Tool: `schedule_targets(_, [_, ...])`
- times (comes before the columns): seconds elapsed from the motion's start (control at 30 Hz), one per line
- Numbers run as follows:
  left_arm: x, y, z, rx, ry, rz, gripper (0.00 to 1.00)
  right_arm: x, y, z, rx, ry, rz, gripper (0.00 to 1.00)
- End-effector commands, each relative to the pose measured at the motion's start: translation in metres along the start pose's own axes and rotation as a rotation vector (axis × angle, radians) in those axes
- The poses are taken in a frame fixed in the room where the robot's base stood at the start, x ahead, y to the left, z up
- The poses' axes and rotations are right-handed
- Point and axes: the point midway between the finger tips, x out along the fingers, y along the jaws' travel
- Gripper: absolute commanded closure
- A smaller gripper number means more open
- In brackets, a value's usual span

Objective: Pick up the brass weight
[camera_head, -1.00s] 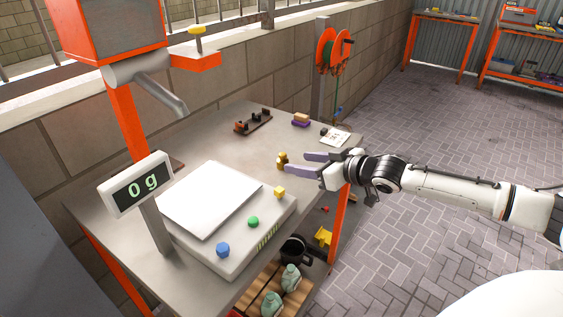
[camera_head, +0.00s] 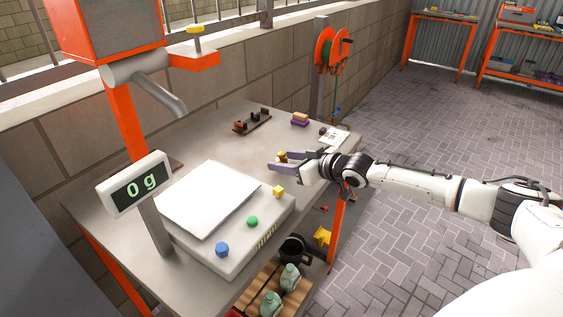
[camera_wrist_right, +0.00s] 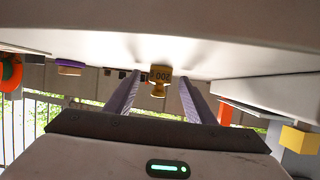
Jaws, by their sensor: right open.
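The small brass weight (camera_head: 282,156) stands on the grey table (camera_head: 225,135), behind the scale. My right gripper (camera_head: 277,161) is open, with its purple fingers on either side of the weight; the near finger partly hides it in the head view. In the right wrist view the weight (camera_wrist_right: 160,78), marked 200, shows upside down between the two open fingers (camera_wrist_right: 155,95), with a gap on each side. I cannot tell whether either finger touches it. My left gripper is not in view.
The scale (camera_head: 225,250) has a white plate, coloured buttons and a display (camera_head: 140,184) reading 0 g. A dark rack (camera_head: 252,122), purple and tan blocks (camera_head: 300,120) and a paper sheet (camera_head: 334,136) lie farther back. A lower shelf holds a dark mug (camera_head: 293,250) and green bottles (camera_head: 290,277).

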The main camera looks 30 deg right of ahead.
Motion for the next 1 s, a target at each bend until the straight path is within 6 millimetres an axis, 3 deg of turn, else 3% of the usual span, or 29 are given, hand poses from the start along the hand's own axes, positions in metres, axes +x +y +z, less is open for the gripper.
schedule_targets(0.17, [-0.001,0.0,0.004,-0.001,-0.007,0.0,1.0,0.0,0.0,0.0,0.0,0.0,0.0,0.52])
schedule_targets(0.4, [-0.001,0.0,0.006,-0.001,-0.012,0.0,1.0,0.0,0.0,0.0,0.0,0.0,0.0,0.93])
schedule_targets(0.47, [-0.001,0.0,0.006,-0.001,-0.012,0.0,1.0,0.0,0.0,-0.001,0.0,0.003,0.0,1.0])
schedule_targets(0.77, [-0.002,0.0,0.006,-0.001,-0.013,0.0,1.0,-0.003,0.001,-0.009,-0.001,0.004,0.001,1.0])
schedule_targets(1.0, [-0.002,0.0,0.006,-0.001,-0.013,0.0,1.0,-0.021,0.001,-0.051,-0.004,0.007,0.0,1.0])
